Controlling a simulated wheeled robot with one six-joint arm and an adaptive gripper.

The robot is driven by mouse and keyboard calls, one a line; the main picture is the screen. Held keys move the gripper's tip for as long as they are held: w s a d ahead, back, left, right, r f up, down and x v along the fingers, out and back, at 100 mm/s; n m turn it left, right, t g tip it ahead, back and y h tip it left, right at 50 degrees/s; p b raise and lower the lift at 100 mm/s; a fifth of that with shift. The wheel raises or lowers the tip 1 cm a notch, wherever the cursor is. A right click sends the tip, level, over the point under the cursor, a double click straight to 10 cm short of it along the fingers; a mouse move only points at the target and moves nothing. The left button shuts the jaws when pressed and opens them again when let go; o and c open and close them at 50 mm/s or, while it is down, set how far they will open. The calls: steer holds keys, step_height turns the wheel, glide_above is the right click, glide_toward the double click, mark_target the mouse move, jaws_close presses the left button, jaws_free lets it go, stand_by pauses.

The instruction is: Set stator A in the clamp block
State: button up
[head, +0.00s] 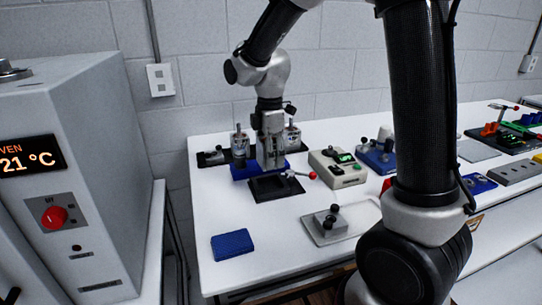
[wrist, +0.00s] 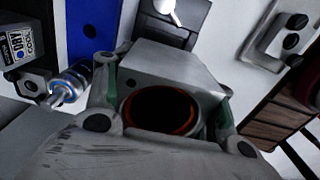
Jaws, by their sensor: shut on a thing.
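My gripper (head: 270,160) is low over the back left of the white table, pointing down, at a blue tray (head: 243,173). In the wrist view my gripper (wrist: 163,112) is shut on a round hollow part with a copper-orange inner ring (wrist: 160,112), which looks like stator A. Its letter does not show. A grey block-like surface (wrist: 165,68) lies just beyond it; I cannot tell what it belongs to. A black square fixture (head: 276,189) with a red-knobbed lever, likely the clamp block, lies just in front of the gripper. Whether the stator touches anything below is hidden.
Two upright cylinders with shafts, the left (head: 240,144) and right (head: 292,136), flank the gripper closely. A beige device with a green display (head: 338,170) stands to the right.

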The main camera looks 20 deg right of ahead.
steer(key=shift+d, duration=0.1)
steer(key=shift+f, duration=2.2)
steer(key=shift+f, duration=0.1)
steer(key=shift+f, duration=0.9)
steer(key=shift+f, duration=0.3)
stand_by(0.9)
steer(key=shift+r, duration=0.25)
stand_by(0.4)
steer(key=o, duration=1.6)
steer(key=shift+c, duration=0.2)
